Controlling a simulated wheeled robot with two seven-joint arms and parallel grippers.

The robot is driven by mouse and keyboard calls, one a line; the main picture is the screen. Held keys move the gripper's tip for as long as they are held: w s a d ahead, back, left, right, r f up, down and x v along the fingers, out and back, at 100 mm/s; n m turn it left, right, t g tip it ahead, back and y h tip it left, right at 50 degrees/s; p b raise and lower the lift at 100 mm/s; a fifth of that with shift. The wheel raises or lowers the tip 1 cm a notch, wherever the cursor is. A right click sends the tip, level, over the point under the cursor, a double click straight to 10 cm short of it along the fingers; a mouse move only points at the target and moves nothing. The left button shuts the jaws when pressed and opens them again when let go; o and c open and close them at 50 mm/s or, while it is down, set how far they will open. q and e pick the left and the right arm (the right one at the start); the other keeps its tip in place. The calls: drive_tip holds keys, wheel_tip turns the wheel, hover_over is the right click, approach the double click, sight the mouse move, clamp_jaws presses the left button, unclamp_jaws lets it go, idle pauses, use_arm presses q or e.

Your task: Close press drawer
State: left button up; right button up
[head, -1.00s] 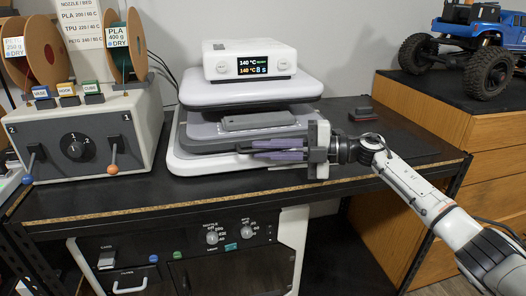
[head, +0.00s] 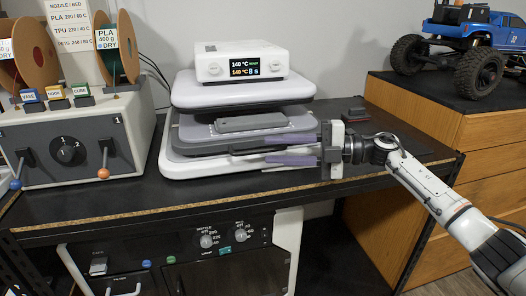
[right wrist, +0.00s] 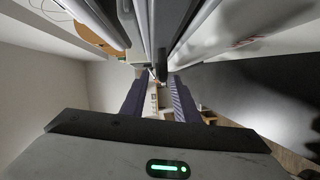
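The white heat press (head: 243,92) stands on the black bench with its lit display on top. Its grey drawer (head: 192,137) sits below the upper plate and sticks out toward me, carrying a flat grey block (head: 250,122). In the right wrist view the fingers (right wrist: 158,100) are also apart. Contact with the bar cannot be told. My left gripper is not in view.
A switch box (head: 75,140) with filament spools stands left of the press. A blue crawler (head: 475,45) stands on the wooden cabinet at right. The bench front right is clear.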

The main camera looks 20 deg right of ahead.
drive_tip(key=v, duration=0.5)
drive_tip(key=shift+s+d+r, duration=0.1)
drive_tip(key=shift+s+d, duration=0.05)
drive_tip(key=shift+d, duration=0.2)
